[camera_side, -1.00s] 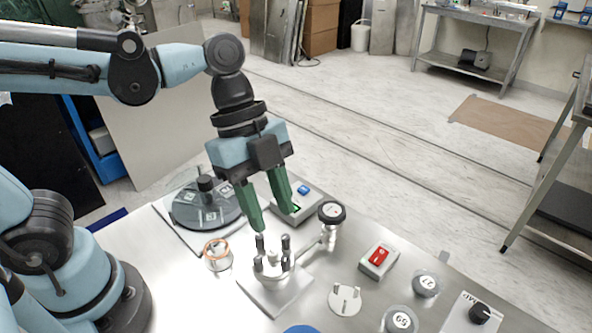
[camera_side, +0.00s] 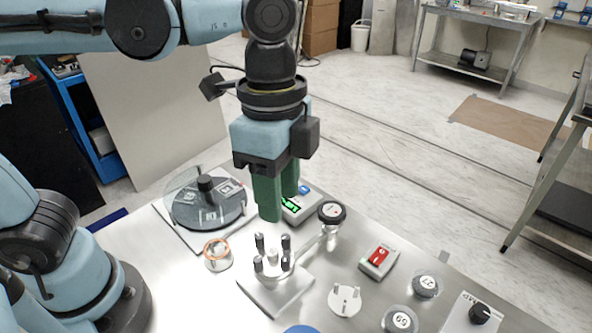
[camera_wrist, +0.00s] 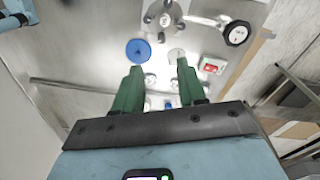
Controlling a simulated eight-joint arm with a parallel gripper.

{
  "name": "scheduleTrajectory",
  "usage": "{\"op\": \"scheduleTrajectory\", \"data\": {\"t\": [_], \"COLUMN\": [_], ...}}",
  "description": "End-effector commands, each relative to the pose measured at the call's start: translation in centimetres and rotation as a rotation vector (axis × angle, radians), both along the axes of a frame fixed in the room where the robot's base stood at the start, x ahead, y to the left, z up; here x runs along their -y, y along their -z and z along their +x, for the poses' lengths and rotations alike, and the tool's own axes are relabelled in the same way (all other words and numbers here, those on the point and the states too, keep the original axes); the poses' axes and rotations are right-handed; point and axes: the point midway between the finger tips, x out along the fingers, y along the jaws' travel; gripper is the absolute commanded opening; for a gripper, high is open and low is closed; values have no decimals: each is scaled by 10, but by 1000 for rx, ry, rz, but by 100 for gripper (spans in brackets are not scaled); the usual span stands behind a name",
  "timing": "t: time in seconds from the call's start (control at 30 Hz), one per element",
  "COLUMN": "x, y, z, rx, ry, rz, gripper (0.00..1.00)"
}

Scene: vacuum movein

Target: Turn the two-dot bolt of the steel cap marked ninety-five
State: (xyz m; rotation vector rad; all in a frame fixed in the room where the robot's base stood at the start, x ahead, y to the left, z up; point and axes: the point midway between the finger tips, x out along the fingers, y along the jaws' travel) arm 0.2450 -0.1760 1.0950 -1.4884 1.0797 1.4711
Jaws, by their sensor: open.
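A pale fitting with several dark-topped upright posts (camera_side: 272,256) stands on a square plate near the table's middle. It also shows at the top of the wrist view (camera_wrist: 163,17). Loose round caps lie at the front right; one reads 27 (camera_side: 426,284), and another looks like 69 or 60 (camera_side: 400,320). I cannot read ninety-five or make out bolt dots on any part. My gripper (camera_side: 281,204) points down above and behind the posts, apart from them. In the wrist view its green fingers (camera_wrist: 159,68) are spread with nothing held between them.
A black-capped valve (camera_side: 331,211) stands right of the fitting. A round glass-covered dish (camera_side: 206,203) is at left, a copper-coloured ring (camera_side: 217,250) before it. A red switch (camera_side: 379,257), pronged pale disc (camera_side: 345,300), and black knob (camera_side: 480,312) are at right. A blue disc (camera_wrist: 138,51) is in front.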

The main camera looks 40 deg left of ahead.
Motion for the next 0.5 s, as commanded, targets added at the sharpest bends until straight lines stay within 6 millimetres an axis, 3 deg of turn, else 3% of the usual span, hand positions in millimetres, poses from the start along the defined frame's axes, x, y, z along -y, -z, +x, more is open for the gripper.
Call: {"op": "scheduleTrajectory", "data": {"t": [0.5], "x": [8], "y": [-4], "z": [0], "rx": [22], "ry": [-81], "rz": [54], "gripper": [41]}}
